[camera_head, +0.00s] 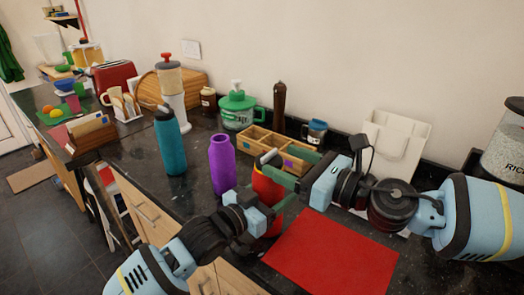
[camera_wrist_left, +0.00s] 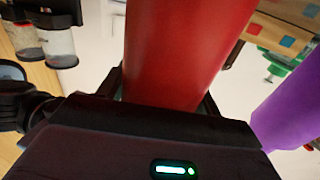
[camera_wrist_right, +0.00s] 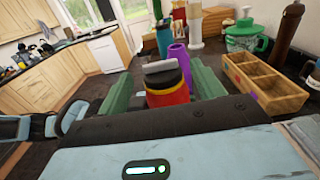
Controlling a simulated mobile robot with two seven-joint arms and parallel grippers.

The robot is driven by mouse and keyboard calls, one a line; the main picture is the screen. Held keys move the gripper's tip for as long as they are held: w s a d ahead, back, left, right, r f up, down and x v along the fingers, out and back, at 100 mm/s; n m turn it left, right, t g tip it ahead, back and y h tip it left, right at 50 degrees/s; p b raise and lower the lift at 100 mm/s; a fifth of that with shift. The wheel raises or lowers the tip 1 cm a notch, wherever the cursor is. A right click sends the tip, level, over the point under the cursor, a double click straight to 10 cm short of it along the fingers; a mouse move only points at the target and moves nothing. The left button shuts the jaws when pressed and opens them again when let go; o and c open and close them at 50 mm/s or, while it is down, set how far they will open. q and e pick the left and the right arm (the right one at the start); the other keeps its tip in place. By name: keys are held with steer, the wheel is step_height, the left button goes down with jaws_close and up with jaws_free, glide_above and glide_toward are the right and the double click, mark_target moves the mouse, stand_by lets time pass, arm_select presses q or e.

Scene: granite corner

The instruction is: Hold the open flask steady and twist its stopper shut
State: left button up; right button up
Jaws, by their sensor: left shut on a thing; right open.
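The red flask (camera_head: 265,188) stands upright near the counter's front edge, by the red mat. My left gripper (camera_head: 258,212) is shut on its body from the front; the left wrist view shows the red body (camera_wrist_left: 185,45) filling the space between the fingers. The stopper (camera_wrist_right: 165,77), dark with a grey bar on top, sits at the flask's mouth; how far it is turned cannot be told. My right gripper (camera_wrist_right: 165,85) is open, its green fingers on either side of the stopper with gaps visible.
A purple bottle (camera_head: 222,165) stands close left of the flask, a teal bottle (camera_head: 170,142) further left. A divided wooden box (camera_head: 258,140) lies behind. The red mat (camera_head: 330,255) is bare. A white holder (camera_head: 395,140) stands against the wall.

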mark_target(274, 154)
steer(key=x, duration=0.6)
steer(key=shift+w+a, duration=0.15)
steer(key=shift+a, duration=0.05)
steer(key=c, duration=1)
steer(key=shift+s+a+n+g+y, duration=0.15)
steer(key=shift+n+g+y, duration=0.35)
steer(key=shift+g, duration=0.25)
steer(key=shift+s+a+n+g+y, duration=0.1)
steer(key=shift+n+g+y, duration=0.3)
steer(key=shift+n+g, duration=0.3)
steer(key=n+g, duration=0.1)
steer(key=g, duration=0.1)
steer(key=n+g+y, duration=0.1)
steer(key=n+g, duration=0.1)
steer(key=g, duration=0.1)
steer(key=n+g, duration=0.2)
steer(key=g, duration=0.1)
steer(key=shift+s+y, duration=0.3)
steer(key=shift+s+d+f+n+g+h, duration=0.1)
steer(key=shift+n+g+h, duration=0.15)
steer(key=shift+n+g, duration=0.75)
steer(key=shift+s+a+r+n+g+h, duration=0.1)
steer(key=shift+n+g+h, duration=0.35)
steer(key=shift+g, duration=1)
steer(key=shift+s+d+f+n+g+h, duration=0.1)
steer(key=shift+n+g, duration=0.85)
steer(key=shift+g, duration=0.25)
steer(key=shift+s+d+f+n+g+h, duration=0.1)
steer(key=shift+s+n+g+h, duration=0.1)
steer(key=shift+n+g+h, duration=0.65)
